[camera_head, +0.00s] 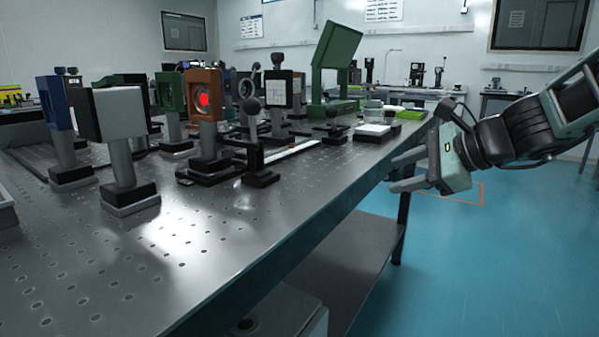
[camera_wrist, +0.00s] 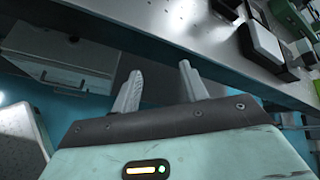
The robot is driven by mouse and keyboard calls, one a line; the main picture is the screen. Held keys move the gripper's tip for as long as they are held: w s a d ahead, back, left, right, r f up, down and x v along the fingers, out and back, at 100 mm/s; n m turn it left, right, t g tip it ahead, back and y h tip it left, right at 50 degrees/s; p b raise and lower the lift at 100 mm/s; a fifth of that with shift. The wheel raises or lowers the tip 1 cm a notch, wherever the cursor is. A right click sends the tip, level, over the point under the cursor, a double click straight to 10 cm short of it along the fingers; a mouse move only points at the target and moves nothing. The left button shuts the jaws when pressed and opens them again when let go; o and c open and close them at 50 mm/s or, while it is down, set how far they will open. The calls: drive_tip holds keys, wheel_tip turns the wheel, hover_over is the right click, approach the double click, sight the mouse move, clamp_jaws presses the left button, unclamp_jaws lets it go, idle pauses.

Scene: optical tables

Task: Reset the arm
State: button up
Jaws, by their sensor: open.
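My gripper (camera_head: 392,174) is at the right in the head view, with its two fingers pointing left toward the table edge. It is open and nothing is between the fingers. In the wrist view the two fingers (camera_wrist: 158,84) stand apart, and the edge of the optical table (camera_wrist: 200,58) runs diagonally beyond them. My arm reaches in from the upper right of the head view, over the blue floor beside the optical table (camera_head: 270,220).
A green stand (camera_head: 331,62) and a white-topped block (camera_head: 372,130) are near the right edge. A lower shelf (camera_head: 345,250) lies below. Blue floor (camera_head: 480,260) is open at right.

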drive_tip(key=s+d+f+n+g+h, duration=0.35)
drive_tip(key=s+d+f+n, duration=0.25)
drive_tip(key=s+f+n, duration=0.25)
drive_tip(key=s+d+f+n+g+h, duration=0.2)
drive_tip(key=s+d+f+n+h, duration=0.35)
drive_tip(key=s+f+n, duration=0.35)
drive_tip(key=s+a+r+n+g+y, duration=0.1)
drive_tip(key=s+a+n, duration=0.4)
drive_tip(key=a, duration=0.4)
drive_tip(key=s+a+r+n+g, duration=0.15)
drive_tip(key=s+a+n, duration=0.25)
drive_tip(key=s+a, duration=0.4)
wheel_tip(320, 180, up, 33)
drive_tip(key=p, duration=3.3)
drive_tip(key=shift+w+a+f+p, duration=0.2)
drive_tip(key=shift+w+a+p, duration=0.15)
drive_tip(key=shift+a, duration=0.1)
drive_tip(key=shift+m, duration=0.25)
